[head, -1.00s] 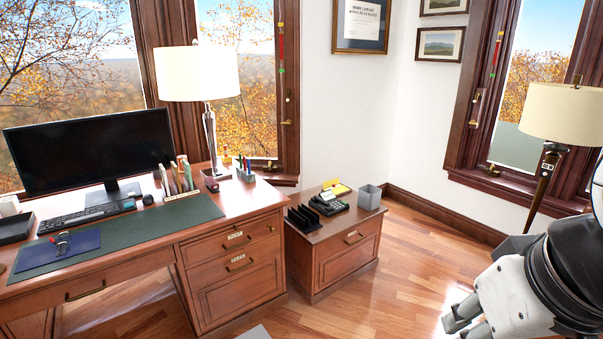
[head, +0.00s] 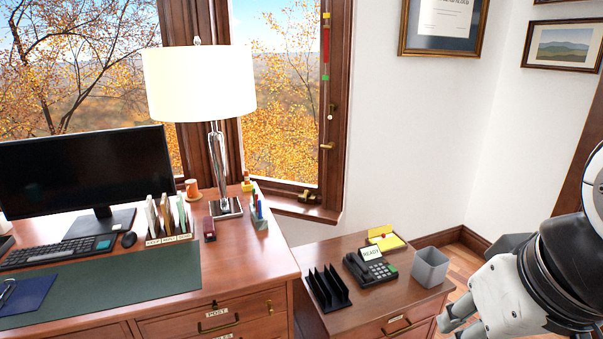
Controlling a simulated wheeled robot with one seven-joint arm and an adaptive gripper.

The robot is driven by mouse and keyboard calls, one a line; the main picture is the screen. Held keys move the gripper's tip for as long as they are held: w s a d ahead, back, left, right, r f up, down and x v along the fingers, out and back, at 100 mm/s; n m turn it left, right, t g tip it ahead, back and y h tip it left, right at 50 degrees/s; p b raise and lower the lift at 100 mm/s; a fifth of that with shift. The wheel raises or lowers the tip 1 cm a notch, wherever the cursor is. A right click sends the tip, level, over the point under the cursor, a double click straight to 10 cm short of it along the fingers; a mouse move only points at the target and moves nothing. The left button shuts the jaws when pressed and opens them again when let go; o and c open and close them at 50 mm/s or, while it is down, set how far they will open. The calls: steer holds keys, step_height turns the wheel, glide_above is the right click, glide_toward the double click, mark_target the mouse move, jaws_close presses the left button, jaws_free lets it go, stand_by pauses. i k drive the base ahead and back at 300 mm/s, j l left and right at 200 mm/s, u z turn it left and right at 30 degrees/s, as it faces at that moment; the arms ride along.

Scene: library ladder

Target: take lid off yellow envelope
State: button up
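A small yellow item (head: 386,239) lies at the back of the low wooden cabinet (head: 345,315), behind the black phone. It has a flat part and a raised yellow piece with white on it. I cannot tell whether it is an envelope, and no lid is clearly visible. My gripper (head: 452,322) is at the lower right, in front of the cabinet and apart from the yellow item. Its grey fingers are partly cut off by the frame edge, so its opening is unclear.
The cabinet also bears a black rack (head: 328,288), a phone (head: 370,268) with a "READY" display and a grey open bin (head: 430,267). The desk (head: 245,283) at left holds a lamp (head: 216,150), a monitor (head: 85,175) and a file sorter (head: 168,238).

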mark_target(383, 236)
steer(key=i+l+u, duration=0.1)
steer(key=i+l, duration=0.4)
steer(key=l, duration=0.15)
steer(key=i+l+u, duration=0.15)
steer(key=i+l, duration=0.3)
steer(key=l, duration=0.2)
steer(key=i+l+u, duration=0.15)
steer(key=l, duration=0.2)
steer(key=i+l, duration=0.25)
steer(key=i+l+u, duration=0.15)
steer(key=l, duration=0.35)
steer(key=i+l+u, duration=0.1)
steer(key=i+l, duration=0.15)
steer(key=l, duration=0.8)
steer(key=i+z, duration=0.05)
